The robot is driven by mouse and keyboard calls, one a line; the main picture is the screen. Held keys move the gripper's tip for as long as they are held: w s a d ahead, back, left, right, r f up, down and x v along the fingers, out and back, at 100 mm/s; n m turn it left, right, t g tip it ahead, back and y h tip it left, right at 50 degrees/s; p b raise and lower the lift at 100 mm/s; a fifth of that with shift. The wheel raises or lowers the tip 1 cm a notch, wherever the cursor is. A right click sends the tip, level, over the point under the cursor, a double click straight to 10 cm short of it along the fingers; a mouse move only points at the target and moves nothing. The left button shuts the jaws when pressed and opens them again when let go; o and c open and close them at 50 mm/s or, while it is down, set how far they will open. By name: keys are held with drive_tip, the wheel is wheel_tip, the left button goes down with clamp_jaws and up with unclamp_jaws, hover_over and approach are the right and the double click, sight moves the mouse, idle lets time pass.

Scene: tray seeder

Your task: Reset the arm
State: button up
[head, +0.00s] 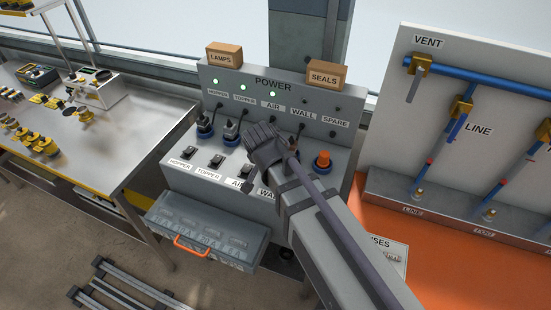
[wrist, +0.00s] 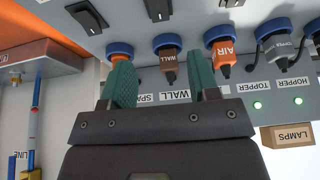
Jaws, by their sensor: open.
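My gripper (head: 265,145) is in front of the grey power panel (head: 210,80) in the head view and hides part of its socket row. In the wrist view my gripper (wrist: 161,75) is open, its two green fingers apart. A brown plug marked WALL (wrist: 168,62) shows between the fingers, in a blue-ringed socket; I cannot tell how deep it sits between them. An orange AIR plug (wrist: 222,52) is to its right. An orange plug (head: 322,159) stands in the SPARE socket. Grey plugs stand at HOPPER (head: 204,128) and TOPPER (head: 231,130). Green lamps (head: 273,94) glow over HOPPER, TOPPER and AIR.
Rocker switches (head: 217,160) line the panel's lower ledge, partly hidden by my arm. A grey drawer (head: 210,228) juts out below. LAMPS (head: 224,55) and SEALS (head: 326,76) boxes sit on top. A pipe board (head: 470,60) stands right; a workbench (head: 140,150) stands left.

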drive_tip(key=shift+f, duration=0.1)
drive_tip(key=s+d+n+g+y, duration=0.1)
drive_tip(key=s+d+n+g, duration=0.1)
drive_tip(key=d, duration=0.7)
drive_tip(key=s+d+f+n+g, duration=0.1)
drive_tip(key=s+d+n+g, duration=0.1)
drive_tip(key=s+d, duration=0.3)
drive_tip(key=d, duration=0.3)
drive_tip(key=shift+s+d+f+g+y, duration=0.25)
drive_tip(key=shift+d+f+g+y, duration=0.05)
drive_tip(key=shift+d+y, duration=0.1)
